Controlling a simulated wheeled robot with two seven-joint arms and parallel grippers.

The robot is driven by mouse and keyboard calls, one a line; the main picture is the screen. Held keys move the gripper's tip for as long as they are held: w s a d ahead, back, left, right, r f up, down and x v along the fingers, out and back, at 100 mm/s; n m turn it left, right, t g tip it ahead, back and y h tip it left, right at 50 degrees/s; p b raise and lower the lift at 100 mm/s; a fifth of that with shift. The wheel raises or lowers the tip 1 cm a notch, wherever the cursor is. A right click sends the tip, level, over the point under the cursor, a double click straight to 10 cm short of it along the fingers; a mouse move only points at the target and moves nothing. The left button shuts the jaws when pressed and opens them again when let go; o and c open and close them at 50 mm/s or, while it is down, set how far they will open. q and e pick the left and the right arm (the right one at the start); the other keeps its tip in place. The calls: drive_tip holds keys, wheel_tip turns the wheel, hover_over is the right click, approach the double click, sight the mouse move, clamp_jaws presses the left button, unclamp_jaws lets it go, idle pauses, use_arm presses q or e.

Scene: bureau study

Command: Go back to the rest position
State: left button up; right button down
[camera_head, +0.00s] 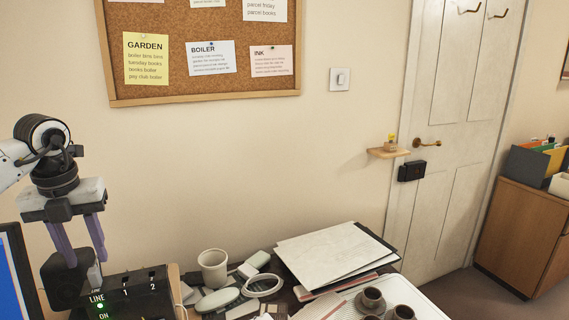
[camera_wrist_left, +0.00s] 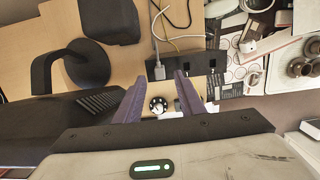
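My left gripper (camera_head: 87,261) hangs fingers-down at the left, above the desk and in front of the wall. Its two purple-grey fingers are apart with nothing held between them. In the left wrist view the fingers (camera_wrist_left: 158,95) are also spread, and a small round black-and-white knob shows beyond the gap. A black switch box (camera_head: 135,298) marked LINE and ON, with a green light, stands below and right of the fingertips. My right gripper is in neither view.
A monitor (camera_head: 15,268) and a black block (camera_head: 66,282) stand close to the left gripper. A white mug (camera_head: 213,267), cluttered small items, a stack of papers (camera_head: 335,252) and a tray with brown cups (camera_head: 372,298) lie to the right. Air above the desk is clear.

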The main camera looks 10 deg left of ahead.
sight(92, 270)
use_arm(q)
drive_tip(key=r, duration=0.4)
drive_tip(key=shift+s+d+r, duration=0.1)
drive_tip(key=shift+s+r, duration=0.1)
drive_tip(key=shift+r, duration=0.1)
drive_tip(key=f, duration=0.7)
drive_tip(key=f+b, duration=0.1)
drive_tip(key=f, duration=0.2)
drive_tip(key=shift+w+a+f, duration=0.3)
drive_tip(key=shift+w, duration=0.1)
wheel_tip(92, 270, up, 6)
drive_tip(key=shift+f+p, duration=0.1)
drive_tip(key=shift+p, duration=0.4)
